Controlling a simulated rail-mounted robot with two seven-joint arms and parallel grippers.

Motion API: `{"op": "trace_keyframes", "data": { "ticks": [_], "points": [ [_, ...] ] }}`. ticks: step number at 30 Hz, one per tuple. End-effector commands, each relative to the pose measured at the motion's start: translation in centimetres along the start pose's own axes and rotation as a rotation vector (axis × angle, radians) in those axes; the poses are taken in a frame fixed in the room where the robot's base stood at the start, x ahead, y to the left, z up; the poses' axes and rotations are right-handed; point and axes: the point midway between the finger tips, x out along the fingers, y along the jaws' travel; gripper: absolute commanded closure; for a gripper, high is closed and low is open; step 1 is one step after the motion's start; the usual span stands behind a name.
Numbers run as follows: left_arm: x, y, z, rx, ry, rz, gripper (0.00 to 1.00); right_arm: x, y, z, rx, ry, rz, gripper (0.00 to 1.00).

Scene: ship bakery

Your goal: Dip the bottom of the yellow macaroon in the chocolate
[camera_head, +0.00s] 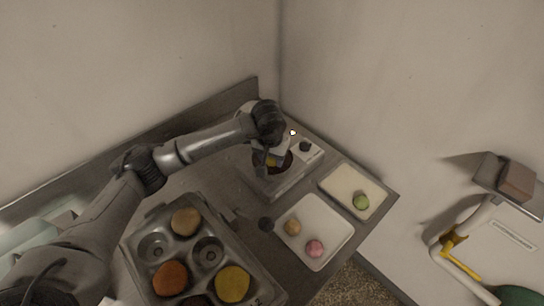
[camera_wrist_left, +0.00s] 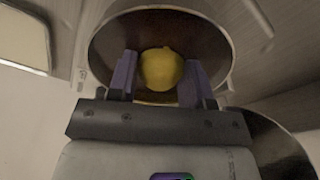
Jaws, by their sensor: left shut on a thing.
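The yellow macaroon (camera_wrist_left: 161,69) is round and sits between the two fingers of my left gripper (camera_wrist_left: 160,80), which is shut on it. In the head view, my left gripper (camera_head: 271,165) is at the chocolate melter (camera_head: 283,186), and a bit of yellow shows there. In the wrist view, the brown chocolate in the round pot (camera_wrist_left: 214,45) lies behind the macaroon, within the pot's rim. Whether the macaroon's bottom touches the chocolate is hidden. My right gripper is not in view.
A white tray (camera_head: 326,216) holds a tan macaroon (camera_head: 292,227) and a pink macaroon (camera_head: 315,248). A cream tray (camera_head: 340,182) beside it holds a green macaroon (camera_head: 361,202). A muffin tin (camera_head: 213,228) with several muffins stands at the front left. Walls close off the back.

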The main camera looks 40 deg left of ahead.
Motion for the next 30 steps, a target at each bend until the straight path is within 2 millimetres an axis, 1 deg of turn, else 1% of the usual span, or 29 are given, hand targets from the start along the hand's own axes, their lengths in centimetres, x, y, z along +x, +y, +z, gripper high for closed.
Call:
{"op": "trace_keyframes", "data": {
  "ticks": [19, 30],
  "points": [
    [-0.1, 0.0, 0.0, 0.000, 0.000, 0.000, 0.66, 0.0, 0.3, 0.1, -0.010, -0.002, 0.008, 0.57],
    [-1.2, 0.0, -0.2, 0.000, 0.001, 0.000, 0.66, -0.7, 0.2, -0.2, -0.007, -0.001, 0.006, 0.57]
  ]
}}
